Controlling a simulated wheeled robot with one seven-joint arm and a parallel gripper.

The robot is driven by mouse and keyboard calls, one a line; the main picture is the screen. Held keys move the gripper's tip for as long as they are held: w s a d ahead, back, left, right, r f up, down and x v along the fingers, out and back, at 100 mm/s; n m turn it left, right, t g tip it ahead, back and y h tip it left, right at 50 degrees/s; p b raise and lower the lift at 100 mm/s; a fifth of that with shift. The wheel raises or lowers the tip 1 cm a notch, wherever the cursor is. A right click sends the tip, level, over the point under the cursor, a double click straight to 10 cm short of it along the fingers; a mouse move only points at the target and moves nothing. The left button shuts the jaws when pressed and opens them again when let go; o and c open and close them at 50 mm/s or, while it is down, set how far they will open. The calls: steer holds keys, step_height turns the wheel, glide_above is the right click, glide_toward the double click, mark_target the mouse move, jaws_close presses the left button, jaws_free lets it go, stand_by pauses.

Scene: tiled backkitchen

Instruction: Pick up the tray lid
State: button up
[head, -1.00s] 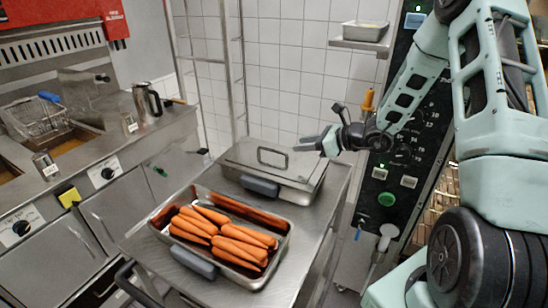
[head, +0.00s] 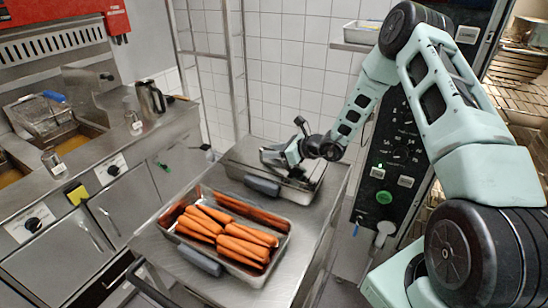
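The tray lid (head: 245,152) is a flat steel cover on the rear steel tray (head: 298,195), which stands at the back of the steel table. The lid's raised handle is hidden behind my gripper. My gripper (head: 268,155) is over the middle of the lid, at the handle's place, coming in from the right. Its fingers are small and partly hidden here, so I cannot tell whether they are open or closed on the handle. The lid lies level on its tray.
An open tray (head: 283,234) of carrots (head: 232,238) stands in front of the lidded tray on the table (head: 285,285). A fryer counter (head: 95,160) is to the left. A control panel (head: 392,150) stands close on the right, and a small tray (head: 361,33) sits on a wall shelf.

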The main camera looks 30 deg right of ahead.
jaws_close()
